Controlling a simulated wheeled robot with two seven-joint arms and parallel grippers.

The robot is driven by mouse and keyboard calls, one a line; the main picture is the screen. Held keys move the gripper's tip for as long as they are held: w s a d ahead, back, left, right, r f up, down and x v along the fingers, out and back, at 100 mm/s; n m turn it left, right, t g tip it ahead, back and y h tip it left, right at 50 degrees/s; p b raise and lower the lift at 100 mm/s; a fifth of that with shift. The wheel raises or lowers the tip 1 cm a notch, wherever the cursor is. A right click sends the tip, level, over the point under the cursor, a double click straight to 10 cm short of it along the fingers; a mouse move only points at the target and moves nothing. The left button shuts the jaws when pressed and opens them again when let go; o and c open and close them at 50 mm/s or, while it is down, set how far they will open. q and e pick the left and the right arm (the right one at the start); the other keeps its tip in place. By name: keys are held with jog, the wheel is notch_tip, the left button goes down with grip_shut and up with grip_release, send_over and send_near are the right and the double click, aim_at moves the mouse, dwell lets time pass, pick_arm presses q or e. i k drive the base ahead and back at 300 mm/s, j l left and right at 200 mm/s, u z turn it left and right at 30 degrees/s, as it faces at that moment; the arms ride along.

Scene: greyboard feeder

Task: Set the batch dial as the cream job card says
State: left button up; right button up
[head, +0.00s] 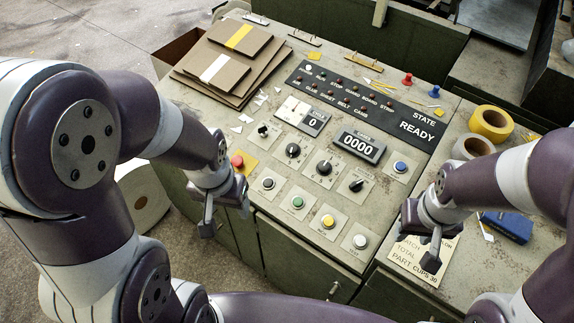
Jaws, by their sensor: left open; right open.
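The cream job card (411,259) lies at the panel's lower right. Several black knobs sit in a slanting row on the panel: an upper-left one (263,130), a second (293,150), a third (324,167) and a lower-right one (357,185). Their labels are too small to tell which is the batch dial. My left gripper (225,217) is open and empty near the panel's left edge, apart from the knobs.
A red button (238,162) is close to my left gripper. Green (298,202), yellow (328,221) and blue (400,166) buttons surround the knobs. A counter (359,146) reads 0000; the status strip (416,127) reads READY. Tape rolls (491,123) stand right.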

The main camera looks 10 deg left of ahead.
aim_at(324, 167)
jog(key=i+j+z, duration=0.15)
jog(key=j+z, duration=0.3)
jog(key=i+j+z, duration=0.1)
jog(key=j+z, duration=0.2)
jog(key=z, duration=0.15)
